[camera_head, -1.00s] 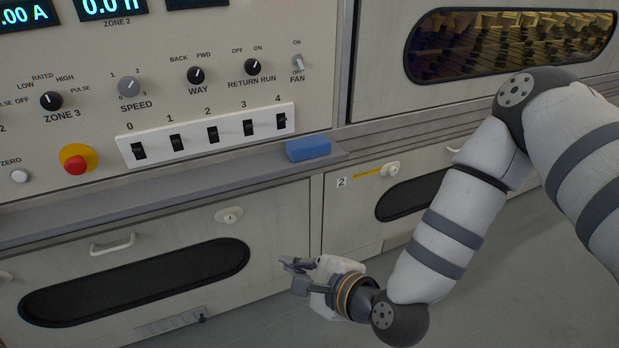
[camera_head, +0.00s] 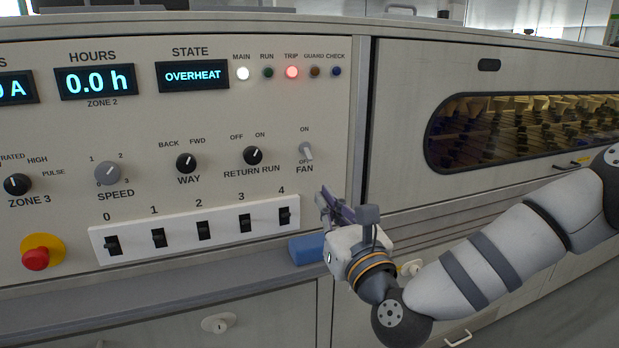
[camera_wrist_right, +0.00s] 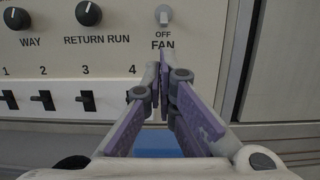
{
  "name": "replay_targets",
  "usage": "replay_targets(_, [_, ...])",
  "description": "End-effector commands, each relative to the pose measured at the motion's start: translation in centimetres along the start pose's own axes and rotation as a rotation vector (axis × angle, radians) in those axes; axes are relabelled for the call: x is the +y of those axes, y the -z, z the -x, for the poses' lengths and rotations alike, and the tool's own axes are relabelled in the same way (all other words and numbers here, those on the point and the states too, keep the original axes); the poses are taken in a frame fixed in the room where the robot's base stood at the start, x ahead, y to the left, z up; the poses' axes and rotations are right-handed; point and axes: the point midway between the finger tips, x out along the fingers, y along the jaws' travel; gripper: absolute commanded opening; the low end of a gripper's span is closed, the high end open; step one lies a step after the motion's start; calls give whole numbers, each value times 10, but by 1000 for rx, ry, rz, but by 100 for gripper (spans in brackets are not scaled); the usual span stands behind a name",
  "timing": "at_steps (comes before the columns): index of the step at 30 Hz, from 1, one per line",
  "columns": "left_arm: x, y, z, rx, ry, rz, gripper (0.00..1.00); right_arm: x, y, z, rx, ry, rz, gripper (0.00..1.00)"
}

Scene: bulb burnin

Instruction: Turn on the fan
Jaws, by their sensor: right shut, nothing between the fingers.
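The fan switch (camera_head: 306,152) is a small pale toggle on the panel, between an ON label above and OFF below. Its lever appears to point down, towards OFF. It also shows at the top of the right wrist view (camera_wrist_right: 163,15). My right gripper (camera_head: 323,198) is shut and empty, below and slightly right of the switch, apart from it. In the right wrist view its fingertips (camera_wrist_right: 161,62) lie below the FAN label. My left gripper is not in view.
A blue block (camera_head: 307,249) lies on the ledge below the panel, beside my right gripper. The RETURN RUN knob (camera_head: 253,156) and a strip of rocker switches (camera_head: 181,236) are to the left. The STATE display (camera_head: 192,75) reads OVERHEAT, and the TRIP lamp (camera_head: 291,72) glows red.

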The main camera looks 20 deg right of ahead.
Motion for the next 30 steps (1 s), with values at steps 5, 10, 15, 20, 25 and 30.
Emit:
replay_targets(5, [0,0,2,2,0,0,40,0,-2,-38,-5,0,3,0])
replay_targets(10, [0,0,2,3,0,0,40,0,-1,-67,-2,0,2,0])
replay_targets(15, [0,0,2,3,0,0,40,0,0,-82,0,0,0,0])
replay_targets(20, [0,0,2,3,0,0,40,0,0,-85,0,0,0,0])
replay_targets(25, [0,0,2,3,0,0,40,0,0,-84,1,0,0,0])
replay_targets(30, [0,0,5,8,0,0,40,0,-3,-84,14,-1,-1,0])
